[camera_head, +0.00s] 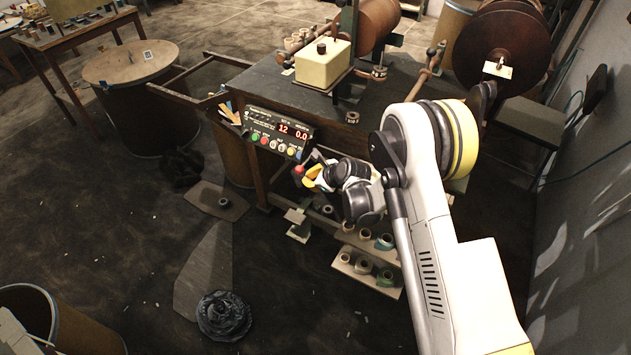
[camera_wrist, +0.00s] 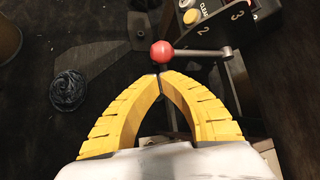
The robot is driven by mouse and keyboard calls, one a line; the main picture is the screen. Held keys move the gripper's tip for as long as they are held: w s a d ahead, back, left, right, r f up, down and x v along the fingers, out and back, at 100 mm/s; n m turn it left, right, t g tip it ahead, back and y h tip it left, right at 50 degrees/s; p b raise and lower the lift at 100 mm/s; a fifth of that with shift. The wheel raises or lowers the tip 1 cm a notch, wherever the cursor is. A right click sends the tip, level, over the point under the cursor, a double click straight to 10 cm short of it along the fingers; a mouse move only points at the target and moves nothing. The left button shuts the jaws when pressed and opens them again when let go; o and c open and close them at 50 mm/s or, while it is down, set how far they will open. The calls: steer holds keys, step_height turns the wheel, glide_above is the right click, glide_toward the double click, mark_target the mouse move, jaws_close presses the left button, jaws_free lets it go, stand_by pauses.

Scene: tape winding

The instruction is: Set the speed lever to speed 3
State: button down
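The speed lever is a metal rod (camera_wrist: 198,53) with a red ball knob (camera_wrist: 162,53) at its left end and a pivot at its right end. In the wrist view the rod points left, below the numeral 2 on the dial plate (camera_wrist: 219,29); a 3 shows further right. The red knob also shows in the head view (camera_head: 299,169). My gripper (camera_wrist: 159,75) has its two yellow fingers arched together, tips meeting right by the knob's near side. The knob sits beyond the tips, not between the fingers. Contact is hard to tell. My gripper also shows in the head view (camera_head: 313,178).
The control panel (camera_head: 262,117), with displays reading 12 and 0.0 and several coloured buttons, is just above the lever. The machine table (camera_head: 270,82) stands behind it. A low shelf of spools (camera_head: 352,264) is below my arm. Dark floor is open to the left.

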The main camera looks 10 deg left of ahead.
steer(key=shift+x, duration=1)
steer(key=shift+r, duration=0.2)
steer(key=shift+r+g, duration=0.25)
steer(key=shift+g, duration=0.05)
